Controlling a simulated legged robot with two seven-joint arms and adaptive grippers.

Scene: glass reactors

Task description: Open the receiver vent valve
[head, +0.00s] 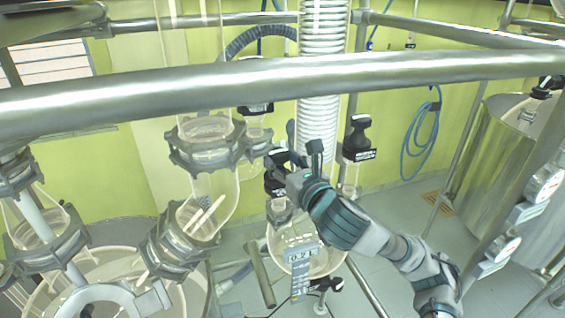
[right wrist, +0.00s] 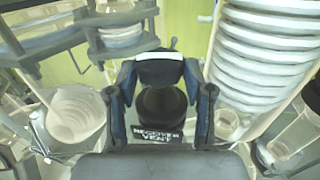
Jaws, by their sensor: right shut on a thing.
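The receiver vent valve has a black round knob (right wrist: 162,102) and a black label reading "RECEIVER VENT" (right wrist: 157,135) in the right wrist view. In the head view its dark body (head: 275,186) shows just left of my right gripper, above the glass receiver (head: 300,258). My right gripper (head: 287,163) is shut on the knob. In the right wrist view its blue-and-grey fingers (right wrist: 161,106) stand on both sides of the knob. The fingers hide part of the valve in the head view. My left gripper is not in view.
A steel rail (head: 250,82) crosses in front, above the gripper. Another black-knobbed valve (head: 358,138) stands to the right. A white coiled column (head: 320,100) rises behind. Clamped glassware (head: 208,147) is close on the left. A digital display (head: 301,256) sits at the receiver.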

